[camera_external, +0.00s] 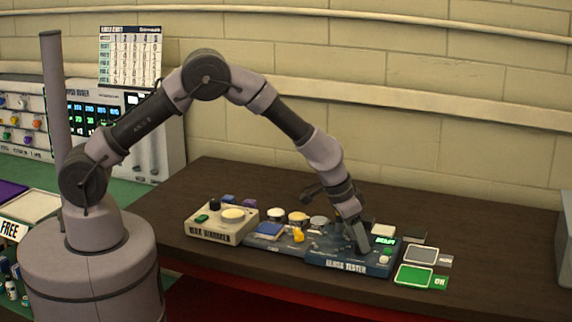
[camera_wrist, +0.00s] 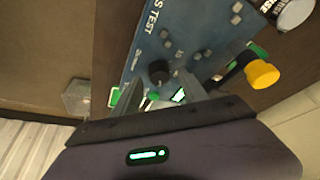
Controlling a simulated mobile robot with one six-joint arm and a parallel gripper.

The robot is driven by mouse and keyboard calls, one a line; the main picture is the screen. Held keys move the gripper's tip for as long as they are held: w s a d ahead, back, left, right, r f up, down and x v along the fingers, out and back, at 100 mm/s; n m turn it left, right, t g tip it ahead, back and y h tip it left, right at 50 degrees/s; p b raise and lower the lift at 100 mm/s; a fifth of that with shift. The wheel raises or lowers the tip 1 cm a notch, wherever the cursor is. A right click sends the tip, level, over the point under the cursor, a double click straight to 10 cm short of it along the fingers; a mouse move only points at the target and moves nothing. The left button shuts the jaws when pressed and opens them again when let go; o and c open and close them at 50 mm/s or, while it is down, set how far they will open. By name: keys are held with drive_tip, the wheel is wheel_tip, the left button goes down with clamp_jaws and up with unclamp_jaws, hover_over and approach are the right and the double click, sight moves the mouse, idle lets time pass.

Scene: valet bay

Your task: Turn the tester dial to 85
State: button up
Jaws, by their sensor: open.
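The blue tester (camera_external: 340,266) stands on the dark table, with a lit green display (camera_external: 385,240) at its right side. My gripper (camera_external: 361,243) reaches down over the tester and hides part of its top, including the dial in this view. In the wrist view the tester panel (camera_wrist: 150,45) carries a round black dial (camera_wrist: 158,72). My gripper (camera_wrist: 162,76) is open, its fingers on either side of the dial. I cannot tell whether they touch it. The dial's reading is not legible.
A cream device (camera_external: 215,232) stands left of the tester. A yellow knob (camera_external: 298,235), also in the wrist view (camera_wrist: 262,74), and several small pots are close by. A green card (camera_external: 415,276) and a grey card (camera_external: 421,255) lie at the right.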

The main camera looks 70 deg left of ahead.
drive_tip(key=shift+w+f, duration=0.2)
drive_tip(key=shift+f, duration=0.3)
drive_tip(key=shift+c, duration=0.2)
clamp_jaws()
drive_tip(key=shift+n+b, duration=0.45)
drive_tip(key=shift+n, duration=0.05)
drive_tip(key=shift+o, duration=0.2)
unclamp_jaws()
